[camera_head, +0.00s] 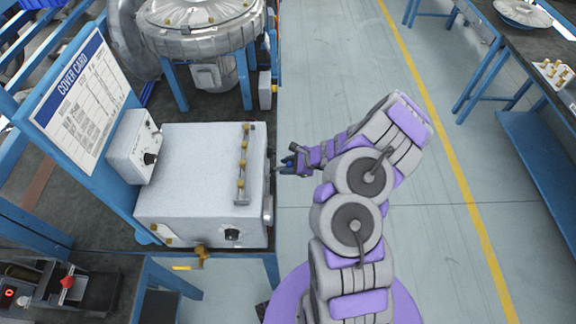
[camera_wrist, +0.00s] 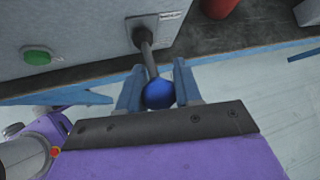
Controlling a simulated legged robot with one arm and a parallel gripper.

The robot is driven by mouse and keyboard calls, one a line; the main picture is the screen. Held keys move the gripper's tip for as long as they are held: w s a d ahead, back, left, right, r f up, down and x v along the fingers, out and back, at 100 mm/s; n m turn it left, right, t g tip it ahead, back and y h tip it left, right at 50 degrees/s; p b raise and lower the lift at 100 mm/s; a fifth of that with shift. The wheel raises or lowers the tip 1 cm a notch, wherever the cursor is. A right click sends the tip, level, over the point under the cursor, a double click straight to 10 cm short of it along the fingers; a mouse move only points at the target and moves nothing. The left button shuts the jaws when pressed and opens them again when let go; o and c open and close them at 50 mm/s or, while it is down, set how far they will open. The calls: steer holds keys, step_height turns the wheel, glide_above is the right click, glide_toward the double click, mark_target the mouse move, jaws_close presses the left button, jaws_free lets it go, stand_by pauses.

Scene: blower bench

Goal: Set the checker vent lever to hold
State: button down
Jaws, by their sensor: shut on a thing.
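A lever with a dark rod and a round blue knob (camera_wrist: 158,94) sticks out from the side of a grey box (camera_wrist: 95,30) in the wrist view. My gripper (camera_wrist: 158,76) is shut on the blue knob, with one finger on each side of it. The label near the lever's root is too small to read, so I cannot tell the lever's setting. In the head view, my gripper (camera_head: 284,165) is at the right side of the grey box (camera_head: 190,165), beyond the bench edge. The lever is mostly hidden there.
A green button (camera_wrist: 36,56) is on the box left of the lever. A blower (camera_head: 205,25) stands behind the box in the head view. The floor (camera_head: 420,60) to the right is clear.

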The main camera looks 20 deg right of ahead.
steer(key=shift+w+r, duration=0.1)
steer(key=c, duration=0.8)
jaws_free()
steer(key=p+v, duration=0.3)
steer(key=v, duration=1.4)
steer(key=shift+d, duration=0.15)
